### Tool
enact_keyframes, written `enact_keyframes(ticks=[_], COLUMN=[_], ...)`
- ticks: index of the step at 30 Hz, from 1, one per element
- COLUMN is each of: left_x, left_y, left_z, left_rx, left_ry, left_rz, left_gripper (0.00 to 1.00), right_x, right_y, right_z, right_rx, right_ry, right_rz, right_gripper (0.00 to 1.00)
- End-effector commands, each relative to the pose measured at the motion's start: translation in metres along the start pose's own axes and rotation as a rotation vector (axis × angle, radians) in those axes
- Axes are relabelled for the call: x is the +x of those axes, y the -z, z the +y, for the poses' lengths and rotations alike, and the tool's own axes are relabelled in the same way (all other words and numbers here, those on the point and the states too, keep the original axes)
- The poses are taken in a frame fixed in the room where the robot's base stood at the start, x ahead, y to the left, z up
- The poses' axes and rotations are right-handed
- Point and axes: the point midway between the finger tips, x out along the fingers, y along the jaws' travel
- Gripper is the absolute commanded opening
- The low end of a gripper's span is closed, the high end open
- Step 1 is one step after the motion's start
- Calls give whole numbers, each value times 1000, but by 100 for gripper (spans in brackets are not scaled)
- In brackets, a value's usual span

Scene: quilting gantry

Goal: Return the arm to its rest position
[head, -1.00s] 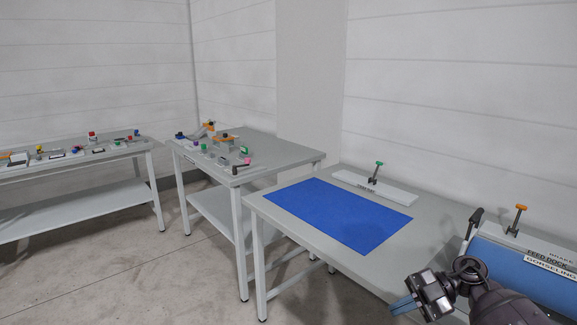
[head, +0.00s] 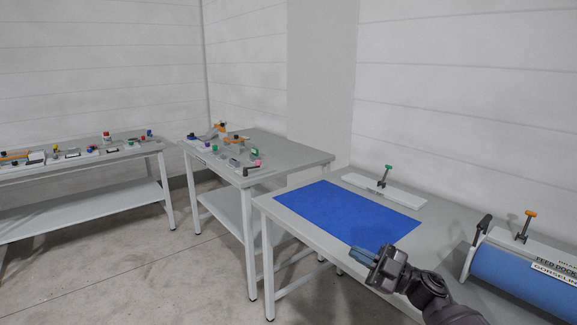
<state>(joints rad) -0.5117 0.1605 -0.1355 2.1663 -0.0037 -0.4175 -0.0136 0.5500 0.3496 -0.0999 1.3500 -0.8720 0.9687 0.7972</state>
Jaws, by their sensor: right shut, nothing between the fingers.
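My right gripper (head: 362,255) shows at the lower right of the head view, at the end of my dark arm. It is shut and empty. Its fingers point left, by the front edge of the near grey table (head: 436,240) and just in front of the blue mat (head: 345,215). From this view I cannot tell how high it is above the table edge. My left gripper is not in view.
A blue roller (head: 510,275) labelled "FEED DOCK" and an orange-topped lever (head: 527,222) are at the right. Two tables (head: 290,147) (head: 80,152) with small fixtures stand left. Floor between is clear.

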Motion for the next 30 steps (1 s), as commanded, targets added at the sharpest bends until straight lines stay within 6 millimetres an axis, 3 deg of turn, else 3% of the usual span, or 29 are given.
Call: enact_keyframes(ticks=[6,13,20,30], left_x=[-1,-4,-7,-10], left_y=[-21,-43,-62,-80], left_z=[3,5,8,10], left_rx=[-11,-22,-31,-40], left_ry=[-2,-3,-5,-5], left_rz=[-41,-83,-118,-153], left_gripper=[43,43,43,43], right_x=[-12,-44,-78,-110], right_y=[-25,-64,-102,-135], right_z=[55,90,94,72], right_rx=[-43,-14,75,209], right_ry=[-347,-611,-726,-714], right_rz=[-165,-436,-727,-1017], right_gripper=[0,0,0,0])
